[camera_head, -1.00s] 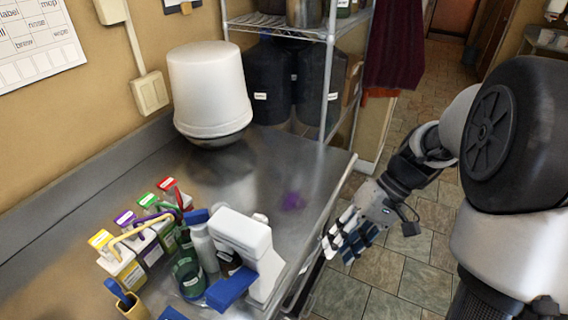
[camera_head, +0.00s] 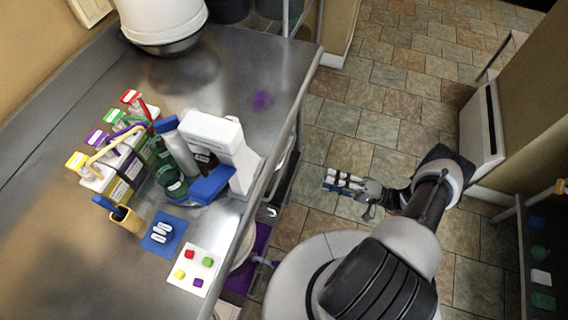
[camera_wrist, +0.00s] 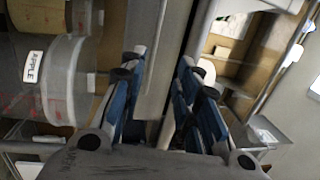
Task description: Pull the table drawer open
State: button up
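The steel table (camera_head: 75,235) fills the left of the head view. Under its front edge I see a dark, partly hidden part (camera_head: 283,185) with a small pale piece; I cannot tell whether it is the drawer. My gripper (camera_head: 338,181) is over the tiled floor, right of the table's front edge and apart from it, fingers pointing at the table. In the wrist view my gripper (camera_wrist: 162,82) shows its blue-and-white fingers spread, with a gap between them. A grey metal band (camera_wrist: 158,45) runs behind the gap; nothing is held. No drawer handle is clearly visible.
A white bucket (camera_head: 163,15), a white device (camera_head: 217,135), bottles, labelled boxes, a blue mat (camera_head: 165,233) and a white card (camera_head: 194,268) are on the table. An APPLE-labelled vessel (camera_wrist: 62,75) shows in the wrist view. Open tiled floor lies right of the table.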

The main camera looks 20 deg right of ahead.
jog(key=f+t, duration=0.1)
jog(key=f, duration=0.1)
send_near(284, 165)
jog(key=shift+m, duration=0.3)
jog(key=x, duration=1)
jog(key=shift+f, duration=0.3)
jog(key=shift+c, duration=0.5)
grip_shut()
